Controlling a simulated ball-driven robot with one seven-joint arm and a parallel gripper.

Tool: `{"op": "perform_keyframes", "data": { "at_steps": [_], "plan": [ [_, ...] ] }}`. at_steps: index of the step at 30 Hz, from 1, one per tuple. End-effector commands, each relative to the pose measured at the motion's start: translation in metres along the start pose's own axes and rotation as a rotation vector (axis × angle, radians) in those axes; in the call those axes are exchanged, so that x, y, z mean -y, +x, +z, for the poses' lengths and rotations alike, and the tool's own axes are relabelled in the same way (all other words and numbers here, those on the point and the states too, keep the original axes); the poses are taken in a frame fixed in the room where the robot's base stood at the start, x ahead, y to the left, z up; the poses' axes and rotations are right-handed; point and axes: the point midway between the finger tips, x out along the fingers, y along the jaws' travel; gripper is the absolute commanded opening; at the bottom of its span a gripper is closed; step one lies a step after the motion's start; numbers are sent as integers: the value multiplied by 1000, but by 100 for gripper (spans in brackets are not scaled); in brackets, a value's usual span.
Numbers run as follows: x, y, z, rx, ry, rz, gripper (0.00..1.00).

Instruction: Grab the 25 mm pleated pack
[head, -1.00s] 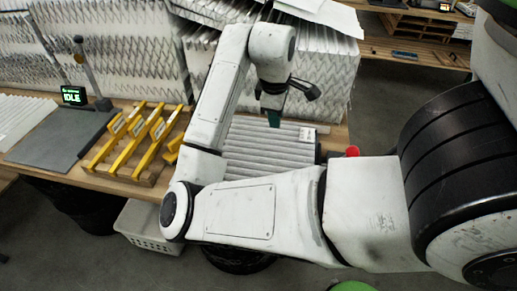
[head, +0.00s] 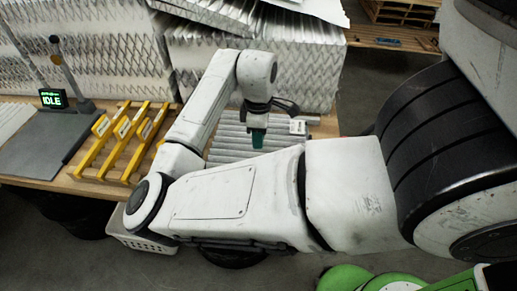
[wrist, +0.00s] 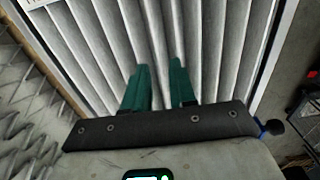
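A pleated pack (head: 228,140) with grey-white ridges lies flat on the wooden bench, partly hidden behind my arm in the head view. A small white label sits near its far right corner. In the wrist view the pleated face (wrist: 120,45) fills most of the picture, with a pale frame edge at the right. My gripper (head: 258,138) points down over the pack. In the wrist view its two green fingers (wrist: 161,82) are apart with nothing between them but pleats behind. I cannot tell whether the fingertips touch the pack. The pack's thickness cannot be read.
A white basket (head: 135,235) is below the bench's front edge.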

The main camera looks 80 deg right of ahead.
Motion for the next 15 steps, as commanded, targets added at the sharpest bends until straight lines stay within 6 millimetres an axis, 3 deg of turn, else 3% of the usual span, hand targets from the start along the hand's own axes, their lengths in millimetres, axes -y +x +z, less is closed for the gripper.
{"op": "perform_keyframes", "data": {
  "at_steps": [6,15],
  "plan": [
    [-1,26,0,1,0,-1,26],
    [-1,31,0,0,1,1,26]
  ]
}}
